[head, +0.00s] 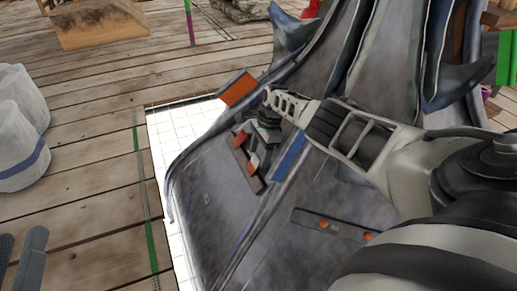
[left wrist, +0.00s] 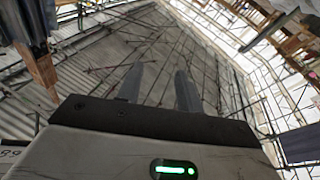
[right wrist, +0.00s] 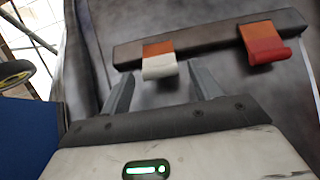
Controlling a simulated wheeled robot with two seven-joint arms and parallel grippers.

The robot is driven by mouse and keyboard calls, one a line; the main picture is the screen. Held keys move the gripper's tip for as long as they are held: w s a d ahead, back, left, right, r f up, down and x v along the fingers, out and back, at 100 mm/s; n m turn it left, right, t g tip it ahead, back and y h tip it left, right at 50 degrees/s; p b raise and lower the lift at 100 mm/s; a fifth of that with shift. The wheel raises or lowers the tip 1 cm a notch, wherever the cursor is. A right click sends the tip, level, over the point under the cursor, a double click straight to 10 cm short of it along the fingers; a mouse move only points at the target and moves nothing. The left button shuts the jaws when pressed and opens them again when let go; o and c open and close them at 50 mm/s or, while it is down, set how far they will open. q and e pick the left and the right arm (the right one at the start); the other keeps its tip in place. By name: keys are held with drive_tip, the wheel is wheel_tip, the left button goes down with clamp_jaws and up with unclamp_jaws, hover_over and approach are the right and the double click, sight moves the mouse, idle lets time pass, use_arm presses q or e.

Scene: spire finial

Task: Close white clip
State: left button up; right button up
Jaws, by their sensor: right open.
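The white clip (right wrist: 160,66) has an orange upper part and a pale white lower lip. It sits on a dark brown bar (right wrist: 205,40) in the right wrist view, beside a red clip (right wrist: 264,44). My right gripper (right wrist: 161,85) is open, its fingers apart on either side of the white clip's lower edge; contact cannot be told. In the head view my right gripper (head: 262,132) is over the bar, partly hiding the clips. My left gripper (head: 20,250) is far off at the lower left, its fingers apart and empty in the left wrist view (left wrist: 160,85).
The bar is on a large grey curved metal piece (head: 225,200) standing on a white tiled sheet (head: 165,135). An orange block (head: 237,89) and a blue strip (head: 290,157) are near my right gripper. White sacks (head: 20,130) stand left on the plank floor.

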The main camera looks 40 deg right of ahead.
use_arm(q)
wheel_tip(320, 180, down, 6)
drive_tip(key=s+g+y+p, duration=0.2)
drive_tip(key=g+p, duration=0.3)
drive_tip(key=p, duration=0.3)
drive_tip(key=shift+s+a+f+n+y+p, duration=0.15)
drive_tip(key=shift+s+a+n+y+p, duration=0.25)
drive_tip(key=shift+y, duration=0.4)
use_arm(e)
drive_tip(key=v, duration=1.4)
drive_tip(key=shift+d+r, duration=0.2)
drive_tip(key=shift+r, duration=0.05)
